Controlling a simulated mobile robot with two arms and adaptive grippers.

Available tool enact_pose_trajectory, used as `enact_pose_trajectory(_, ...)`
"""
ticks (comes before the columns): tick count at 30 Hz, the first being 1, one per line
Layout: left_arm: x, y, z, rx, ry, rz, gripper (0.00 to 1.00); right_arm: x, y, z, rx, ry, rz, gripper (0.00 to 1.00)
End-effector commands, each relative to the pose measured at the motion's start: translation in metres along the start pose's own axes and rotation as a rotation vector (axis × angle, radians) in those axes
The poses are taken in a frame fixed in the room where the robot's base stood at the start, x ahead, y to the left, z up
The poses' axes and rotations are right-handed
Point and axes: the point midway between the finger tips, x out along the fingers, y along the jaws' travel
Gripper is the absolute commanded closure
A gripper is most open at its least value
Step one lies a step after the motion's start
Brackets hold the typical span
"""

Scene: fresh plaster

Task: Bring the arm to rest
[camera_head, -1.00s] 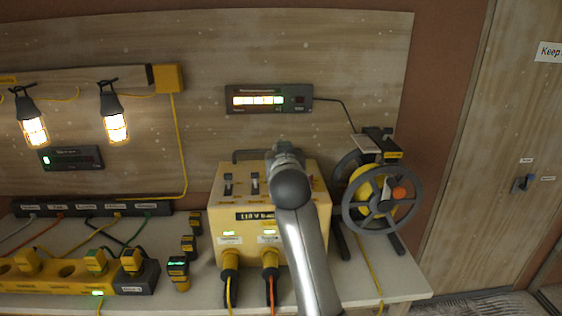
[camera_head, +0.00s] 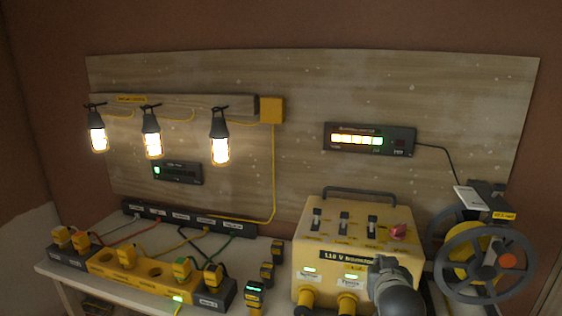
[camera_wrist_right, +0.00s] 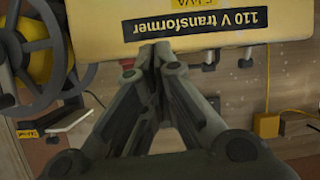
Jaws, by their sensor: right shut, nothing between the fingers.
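My right gripper (camera_wrist_right: 157,50) is shut and empty in the wrist view, its fingertips together in front of the yellow 110 V transformer (camera_wrist_right: 225,18). I cannot tell whether they touch it. In the head view, my right arm comes up from the bottom, and the dark gripper end (camera_head: 380,268) covers the lower right part of the transformer's front (camera_head: 318,247). My left gripper is in neither current view.
A cable reel (camera_head: 472,255) stands close to the right of the transformer. A yellow socket strip (camera_head: 140,278) with plugs and small yellow units (camera_head: 254,293) lie to the left. Lit lamps (camera_head: 220,150) hang on the back board, beside a lit display panel (camera_head: 370,139).

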Motion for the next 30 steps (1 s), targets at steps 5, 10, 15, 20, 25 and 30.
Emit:
enact_pose_trajectory(5, 0.000, -0.001, -0.001, -0.001, 0.002, -0.001, 0.60, -0.029, 0.006, 0.105, -0.062, -0.187, -0.042, 1.00)
enact_pose_trajectory(10, 0.000, -0.001, -0.001, -0.001, 0.002, -0.001, 0.60, -0.073, 0.012, 0.191, -0.121, -0.360, -0.094, 1.00)
enact_pose_trajectory(15, 0.000, -0.001, -0.002, -0.001, 0.003, -0.001, 0.60, -0.128, 0.017, 0.262, -0.179, -0.527, -0.157, 1.00)
enact_pose_trajectory(20, 0.000, -0.001, -0.002, -0.001, 0.003, -0.001, 0.60, -0.175, 0.021, 0.306, -0.219, -0.649, -0.211, 1.00)
enact_pose_trajectory(25, 0.000, -0.001, -0.001, -0.001, 0.003, -0.001, 0.60, -0.220, 0.025, 0.338, -0.253, -0.753, -0.262, 1.00)
enact_pose_trajectory(30, 0.002, -0.001, -0.002, 0.000, 0.004, -0.001, 0.60, -0.229, 0.023, 0.367, -0.272, -0.813, -0.289, 1.00)
